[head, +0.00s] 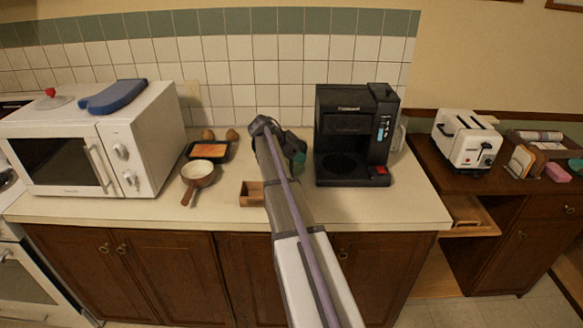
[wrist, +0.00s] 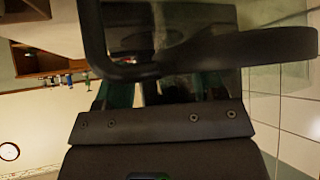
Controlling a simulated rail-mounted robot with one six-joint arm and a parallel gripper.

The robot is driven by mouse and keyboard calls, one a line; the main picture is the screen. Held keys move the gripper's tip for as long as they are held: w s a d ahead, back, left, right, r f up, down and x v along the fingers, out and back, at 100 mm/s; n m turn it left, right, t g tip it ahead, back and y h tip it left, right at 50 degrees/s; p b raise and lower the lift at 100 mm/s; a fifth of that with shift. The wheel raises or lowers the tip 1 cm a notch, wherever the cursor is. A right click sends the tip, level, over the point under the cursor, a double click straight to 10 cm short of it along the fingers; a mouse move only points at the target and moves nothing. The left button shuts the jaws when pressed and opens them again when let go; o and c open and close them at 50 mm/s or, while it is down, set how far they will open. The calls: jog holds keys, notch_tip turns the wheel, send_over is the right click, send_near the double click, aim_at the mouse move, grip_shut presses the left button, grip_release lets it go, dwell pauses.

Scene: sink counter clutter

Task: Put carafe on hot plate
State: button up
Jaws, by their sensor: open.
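The black coffee maker (head: 381,115) stands upright on the counter, right of my arm. Its round dark hot plate (head: 342,163) is bare in the head view. My gripper (wrist: 165,92) is open, its fingers pointing away from the wrist camera. A thick black curved band, seemingly the carafe's handle and rim (wrist: 215,50), crosses just in front of the fingers in the wrist view, with dark glass behind it. Whether the handle lies between the fingers is unclear. In the head view my arm hides most of that spot, left of the coffee maker.
A small wooden box (head: 251,194) sits left of my arm. A pan (head: 198,174), a dark tray (head: 207,150) and a white microwave (head: 75,155) are farther left. A toaster (head: 466,140) stands on the right cabinet. The counter front of the coffee maker is clear.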

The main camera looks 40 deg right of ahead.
jog(key=shift+r, duration=0.1)
grip_shut()
dwell(0.4)
dwell(0.3)
